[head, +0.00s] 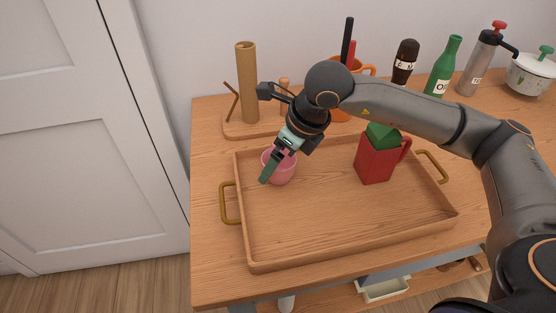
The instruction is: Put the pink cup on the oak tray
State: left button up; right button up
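The pink cup (285,173) is upright inside the rim of the oak tray (340,222), at its back left corner. It looks to be at the tray floor, but I cannot tell whether it rests there or hangs just above. My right gripper (274,166) reaches down over the cup, with one green finger across the cup's left front side. The other finger is hidden, so I cannot tell whether the gripper grips the cup. My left gripper is not in view.
A red jug with a green lid (377,158) stands on the tray's back right. Behind are a wooden stand with a tall roll (247,85), an orange pot (366,70), a dark bottle (404,62), a green bottle (442,68), a grey flask (478,65) and a white pot (531,74). The tray's front is clear.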

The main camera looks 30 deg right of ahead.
jog(key=v, duration=1.1)
